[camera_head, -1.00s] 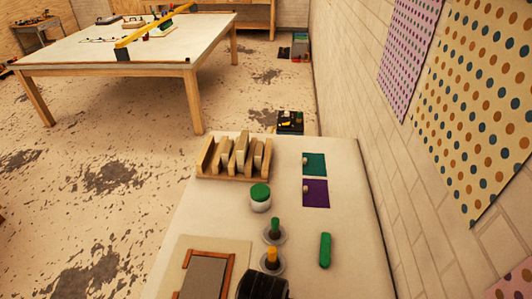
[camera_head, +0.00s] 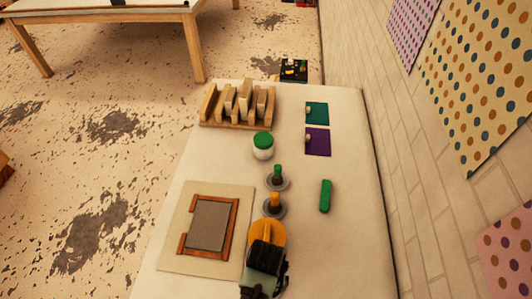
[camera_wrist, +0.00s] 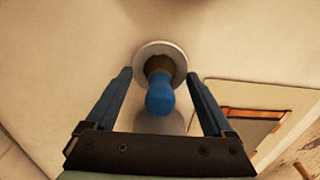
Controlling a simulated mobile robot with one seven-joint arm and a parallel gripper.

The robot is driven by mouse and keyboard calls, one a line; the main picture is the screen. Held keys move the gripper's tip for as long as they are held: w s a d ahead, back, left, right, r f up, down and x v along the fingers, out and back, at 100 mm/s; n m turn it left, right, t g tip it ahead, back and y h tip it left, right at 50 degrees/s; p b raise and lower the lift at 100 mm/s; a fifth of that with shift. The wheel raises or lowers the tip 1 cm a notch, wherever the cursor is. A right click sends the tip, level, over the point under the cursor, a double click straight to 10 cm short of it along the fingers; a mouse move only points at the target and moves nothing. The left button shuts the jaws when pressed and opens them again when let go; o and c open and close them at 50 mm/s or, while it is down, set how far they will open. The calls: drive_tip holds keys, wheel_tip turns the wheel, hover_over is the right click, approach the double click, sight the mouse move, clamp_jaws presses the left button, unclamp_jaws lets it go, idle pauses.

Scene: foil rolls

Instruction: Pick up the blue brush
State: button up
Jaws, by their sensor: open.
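The blue brush (camera_wrist: 160,96) shows in the wrist view as a rounded blue handle over a brown part, on a pale round base (camera_wrist: 150,52). My gripper (camera_wrist: 159,76) is open, with one finger on each side of the blue handle and visible space on both sides. Whether the fingers are level with the handle or above it, I cannot tell. In the head view my gripper (camera_head: 266,262) is over the near part of the white table (camera_head: 345,255). The blue brush cannot be made out there.
An orange round piece (camera_head: 266,234) lies just beyond my gripper. A framed board (camera_head: 208,226) lies left, a green bar (camera_head: 325,196) right. A wooden rack (camera_head: 238,107) stands farther back.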

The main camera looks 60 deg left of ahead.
drive_tip(key=shift+f, duration=0.15)
clamp_jaws()
idle(0.4)
wheel_tip(320, 180, up, 10)
drive_tip(key=shift+r+b, duration=0.1)
drive_tip(key=shift+b, duration=0.5)
